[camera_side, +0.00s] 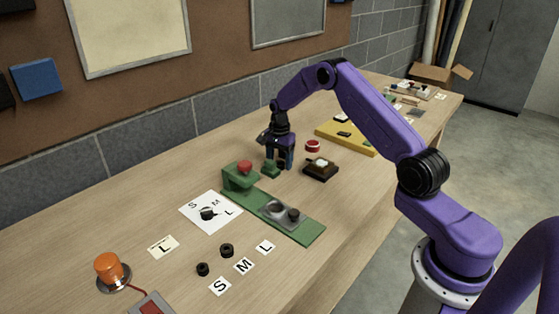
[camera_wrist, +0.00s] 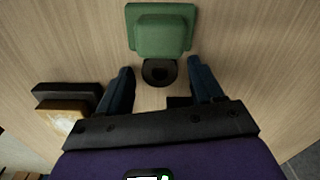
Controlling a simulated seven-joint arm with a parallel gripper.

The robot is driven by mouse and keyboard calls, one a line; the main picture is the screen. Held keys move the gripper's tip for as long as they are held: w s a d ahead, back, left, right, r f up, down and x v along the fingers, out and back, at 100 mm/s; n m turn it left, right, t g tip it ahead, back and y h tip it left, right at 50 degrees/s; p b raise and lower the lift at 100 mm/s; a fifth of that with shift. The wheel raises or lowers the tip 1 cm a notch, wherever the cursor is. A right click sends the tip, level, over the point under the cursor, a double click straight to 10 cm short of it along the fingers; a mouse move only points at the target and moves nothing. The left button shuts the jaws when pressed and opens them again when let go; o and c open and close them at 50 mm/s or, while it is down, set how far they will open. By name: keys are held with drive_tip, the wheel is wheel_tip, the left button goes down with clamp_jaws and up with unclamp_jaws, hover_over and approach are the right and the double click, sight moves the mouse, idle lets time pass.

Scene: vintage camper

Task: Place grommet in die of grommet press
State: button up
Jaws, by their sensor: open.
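In the wrist view, the green fixture (camera_wrist: 160,32) is ahead of my open fingers (camera_wrist: 158,88). A black ring (camera_wrist: 158,73) lies between the fingertips, close against the fixture's near side; I cannot tell whether it is a loose grommet or a fixed part. A larger green press-like fixture (camera_side: 240,177) has a red knob and a long base with a grey plate (camera_side: 284,213). Two black rings, (camera_side: 202,269) and (camera_side: 227,250), lie near lettered cards.
A dark box (camera_side: 320,169) with a light top stands right of my gripper, and left in the wrist view (camera_wrist: 67,106). A red round object (camera_side: 313,145) and yellow board (camera_side: 347,137) are behind it. An orange beacon (camera_side: 109,269) stands front left.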

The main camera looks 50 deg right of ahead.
sight(279, 163)
wheel_tip(279, 163, up, 12)
drive_tip(key=s+a+r+n, duration=0.3)
drive_tip(key=s+a+n, duration=0.2)
drive_tip(key=a, duration=0.5)
drive_tip(key=s+a+r+n, duration=0.4)
drive_tip(key=s+a+n, duration=0.2)
drive_tip(key=a, duration=0.4)
drive_tip(key=s+a+r+n, duration=0.1)
drive_tip(key=s+a+n, duration=0.3)
drive_tip(key=s, duration=0.6)
drive_tip(key=s+a+r+n, duration=0.1)
drive_tip(key=s+a+n, duration=0.1)
drive_tip(key=s+n, duration=0.6)
drive_tip(key=s+d+f+n, duration=0.2)
drive_tip(key=s+n, duration=0.3)
drive_tip(key=s, duration=0.8)
drive_tip(key=shift+s+d, duration=0.25)
drive_tip(key=shift+d, duration=0.4)
drive_tip(key=shift+o, duration=0.5)
drive_tip(key=shift+s+d+f, duration=0.15)
drive_tip(key=shift+s, duration=0.2)
